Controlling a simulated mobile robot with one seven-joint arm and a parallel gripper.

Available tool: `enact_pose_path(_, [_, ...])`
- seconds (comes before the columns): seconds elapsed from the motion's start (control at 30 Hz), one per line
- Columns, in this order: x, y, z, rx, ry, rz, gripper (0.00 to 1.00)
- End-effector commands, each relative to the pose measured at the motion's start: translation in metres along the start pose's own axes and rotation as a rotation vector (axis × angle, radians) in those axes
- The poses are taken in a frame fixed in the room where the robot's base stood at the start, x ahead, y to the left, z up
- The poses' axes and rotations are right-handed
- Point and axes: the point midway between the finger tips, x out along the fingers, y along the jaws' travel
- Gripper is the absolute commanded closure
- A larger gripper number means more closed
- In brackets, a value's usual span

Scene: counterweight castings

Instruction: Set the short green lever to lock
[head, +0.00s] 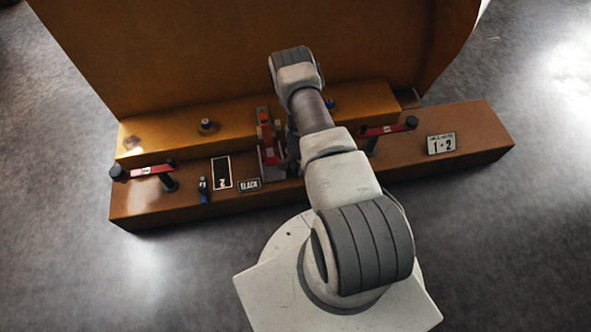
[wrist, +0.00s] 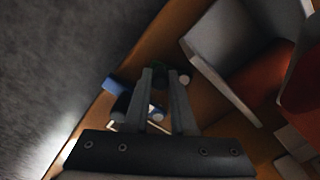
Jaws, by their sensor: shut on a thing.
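In the head view, my own arm covers the gripper and the green lever.
A blue piece (wrist: 113,85) and a pale round end (wrist: 184,79) lie close to the fingers. Grey and red block parts (wrist: 226,85) stand at right.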

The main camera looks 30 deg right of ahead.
Motion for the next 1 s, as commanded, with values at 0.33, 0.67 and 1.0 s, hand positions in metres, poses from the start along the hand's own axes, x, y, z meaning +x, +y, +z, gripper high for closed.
enact_pose_path(0.33, [0.000, 0.001, -0.012, -0.328, 0.000, -0.001, 1.00])
enact_pose_path(0.67, [0.000, -0.001, -0.021, -0.587, 0.000, 0.000, 1.00])
enact_pose_path(1.0, [-0.001, -0.003, -0.025, -0.727, 0.001, -0.001, 1.00])
